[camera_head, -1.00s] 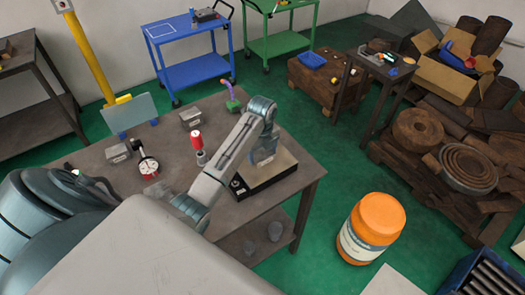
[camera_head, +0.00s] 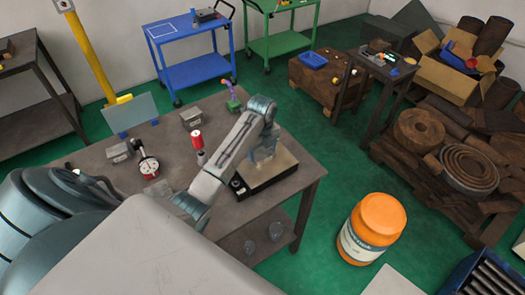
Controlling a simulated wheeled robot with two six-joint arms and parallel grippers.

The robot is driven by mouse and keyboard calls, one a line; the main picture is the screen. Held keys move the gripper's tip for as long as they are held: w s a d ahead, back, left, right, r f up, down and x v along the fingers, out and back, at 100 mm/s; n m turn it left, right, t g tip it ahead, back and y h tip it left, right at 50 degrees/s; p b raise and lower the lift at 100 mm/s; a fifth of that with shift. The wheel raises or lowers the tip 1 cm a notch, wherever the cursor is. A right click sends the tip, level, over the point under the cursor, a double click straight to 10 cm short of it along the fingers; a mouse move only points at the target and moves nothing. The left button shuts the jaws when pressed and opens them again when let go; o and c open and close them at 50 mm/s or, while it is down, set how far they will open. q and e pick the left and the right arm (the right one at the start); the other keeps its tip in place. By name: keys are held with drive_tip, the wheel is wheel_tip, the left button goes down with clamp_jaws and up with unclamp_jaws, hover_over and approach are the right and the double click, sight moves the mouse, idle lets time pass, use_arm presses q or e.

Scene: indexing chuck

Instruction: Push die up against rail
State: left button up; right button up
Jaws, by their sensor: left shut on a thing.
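My left arm reaches across the brown workbench, and my left gripper (camera_head: 263,158) points down over a pale plate on a dark-based device (camera_head: 268,172) at the bench's right side. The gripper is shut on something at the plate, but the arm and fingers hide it. I cannot make out the die or the rail as separate shapes. My right gripper is out of view.
On the bench (camera_head: 228,211) stand a red-topped cylinder (camera_head: 197,140), a dial gauge (camera_head: 149,167), grey blocks (camera_head: 191,117) and a green-based device with a purple arm (camera_head: 234,101). An orange jar (camera_head: 372,228) stands on the floor to the right.

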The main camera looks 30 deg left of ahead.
use_arm(q)
drive_tip(key=shift+a, duration=0.25)
idle(0.3)
drive_tip(key=o, duration=1.3)
drive_tip(key=shift+o, duration=1.4)
drive_tip(key=shift+w+a, duration=0.1)
drive_tip(key=shift+w, duration=0.05)
